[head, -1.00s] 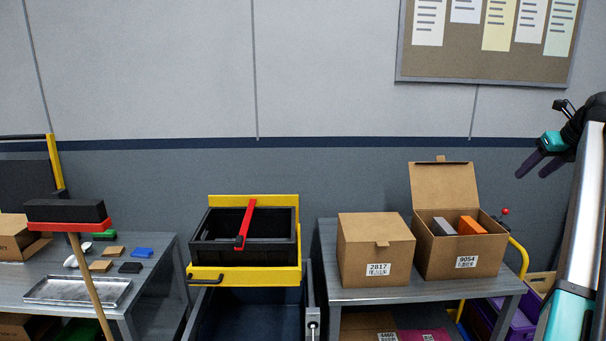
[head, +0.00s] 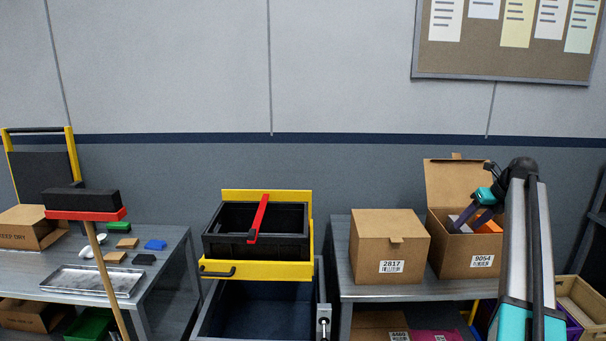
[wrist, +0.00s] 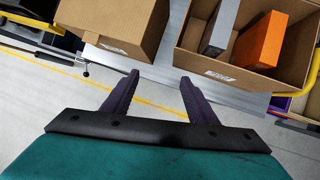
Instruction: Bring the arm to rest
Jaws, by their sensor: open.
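My gripper (head: 468,222) is in front of the open cardboard box 9054 (head: 473,262) in the head view, its fingers overlapping the box opening. In the wrist view my gripper (wrist: 158,88) has its two dark fingers spread apart with nothing between them. Below the fingers the wrist view shows grey floor with a yellow line. The open box also shows in the wrist view (wrist: 202,63), ahead and to the right, holding a grey block (wrist: 220,28) and an orange block (wrist: 262,40).
A closed box 2817 (head: 390,250) stands left of the open box on a grey table (head: 385,291). A black bin with a red bar (head: 258,218) sits on a yellow frame. A left table (head: 150,285) holds a tray (head: 92,281) and small blocks. A red-and-black broom (head: 85,214) stands in front.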

